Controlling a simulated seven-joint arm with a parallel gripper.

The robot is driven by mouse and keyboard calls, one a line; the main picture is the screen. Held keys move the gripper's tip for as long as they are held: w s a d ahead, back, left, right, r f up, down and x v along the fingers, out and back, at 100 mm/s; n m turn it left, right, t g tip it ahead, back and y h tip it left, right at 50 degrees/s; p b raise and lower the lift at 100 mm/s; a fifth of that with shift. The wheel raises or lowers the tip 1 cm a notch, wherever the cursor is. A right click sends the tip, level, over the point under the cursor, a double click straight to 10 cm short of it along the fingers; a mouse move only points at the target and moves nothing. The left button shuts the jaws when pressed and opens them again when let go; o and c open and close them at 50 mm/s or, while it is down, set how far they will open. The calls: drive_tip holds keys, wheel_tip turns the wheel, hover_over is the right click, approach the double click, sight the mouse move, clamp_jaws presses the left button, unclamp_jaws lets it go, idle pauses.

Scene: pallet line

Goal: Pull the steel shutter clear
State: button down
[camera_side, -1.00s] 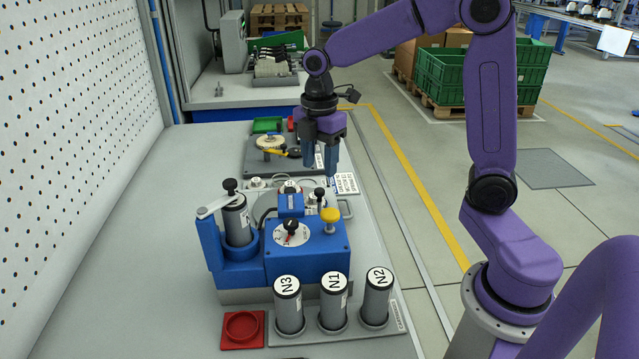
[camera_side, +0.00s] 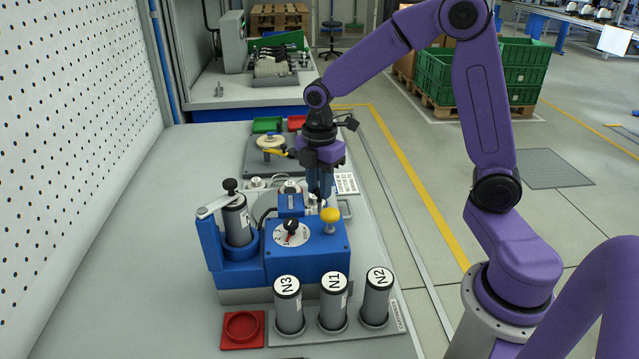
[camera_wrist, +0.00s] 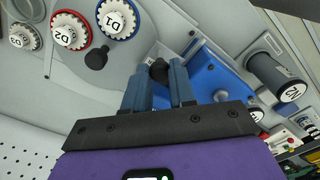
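The grey steel shutter (camera_wrist: 72,88) seems to be the flat plate beside the discs in the wrist view; its full outline is hard to make out. A black knob (camera_wrist: 158,70) stands near the blue block's edge. My gripper (camera_side: 321,196) points down just behind the blue block (camera_side: 330,246) in the side view. In the wrist view its blue fingers (camera_wrist: 160,72) sit on both sides of the black knob and appear to touch it. In the side view the knob is mostly hidden by the fingers.
Discs D1 (camera_wrist: 117,19), D2 (camera_wrist: 69,31) and D3 (camera_wrist: 24,37) lie beside the plate. A yellow knob (camera_side: 330,215) rises from the blue block close to my fingers. Cylinders N3 (camera_side: 288,305), N1 (camera_side: 333,301) and N2 (camera_side: 376,298) stand in front.

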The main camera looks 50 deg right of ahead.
drive_tip(key=s+d, duration=0.3)
drive_tip(key=d, duration=0.1)
drive_tip(key=shift+s, duration=0.4)
drive_tip(key=c, duration=0.9)
unclamp_jaws()
drive_tip(key=shift+c, duration=0.2)
drive_tip(key=shift+r, duration=0.15)
wheel_tip(320, 180, up, 17)
drive_tip(key=shift+r, duration=0.15)
